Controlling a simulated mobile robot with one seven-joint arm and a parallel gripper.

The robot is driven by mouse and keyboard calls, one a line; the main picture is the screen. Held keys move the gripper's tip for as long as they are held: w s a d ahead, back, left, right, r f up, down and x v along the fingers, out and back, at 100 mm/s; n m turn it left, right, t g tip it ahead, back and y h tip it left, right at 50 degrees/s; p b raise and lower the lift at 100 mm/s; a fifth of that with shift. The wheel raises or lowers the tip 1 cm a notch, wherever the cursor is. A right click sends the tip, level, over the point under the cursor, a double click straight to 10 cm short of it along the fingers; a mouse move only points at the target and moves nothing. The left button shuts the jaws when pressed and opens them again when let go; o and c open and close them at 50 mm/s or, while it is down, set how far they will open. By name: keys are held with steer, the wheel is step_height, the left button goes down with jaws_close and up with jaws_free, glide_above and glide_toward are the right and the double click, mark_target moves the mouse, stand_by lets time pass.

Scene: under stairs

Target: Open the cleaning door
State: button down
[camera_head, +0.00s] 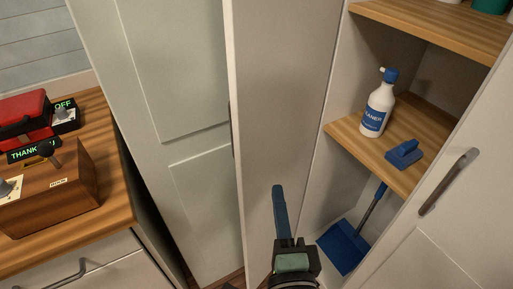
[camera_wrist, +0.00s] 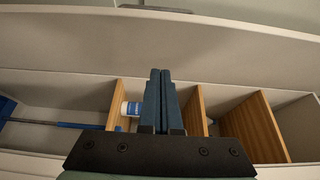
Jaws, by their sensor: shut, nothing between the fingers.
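The cleaning cupboard stands open in the middle and right of the head view. Its open door (camera_head: 285,90) is swung out to the left, with its plain inner face showing. In the wrist view this door (camera_wrist: 160,45) spans the upper part, and a dark handle (camera_wrist: 155,8) shows beyond its edge. My gripper (camera_head: 278,188) is shut and empty, in front of the door's inner face, left of the shelves. Its fingers (camera_wrist: 160,72) are together and point towards the door panel. I cannot tell whether they touch it.
A blue dustpan (camera_head: 343,247) is below. A white door with a metal handle (camera_head: 448,182) is at right. A wooden counter (camera_head: 110,190) holding boxes is at left.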

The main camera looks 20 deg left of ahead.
steer(key=p, duration=0.2)
glide_toward(254, 139)
steer(key=w+d, duration=0.1)
steer(key=w, duration=0.3)
steer(key=shift+w+a+p, duration=0.3)
steer(key=shift+w+a, duration=0.05)
steer(key=shift+a, duration=0.5)
steer(key=shift+w+a+p, duration=0.3)
steer(key=shift+w+a, duration=0.05)
steer(key=shift+a, duration=0.5)
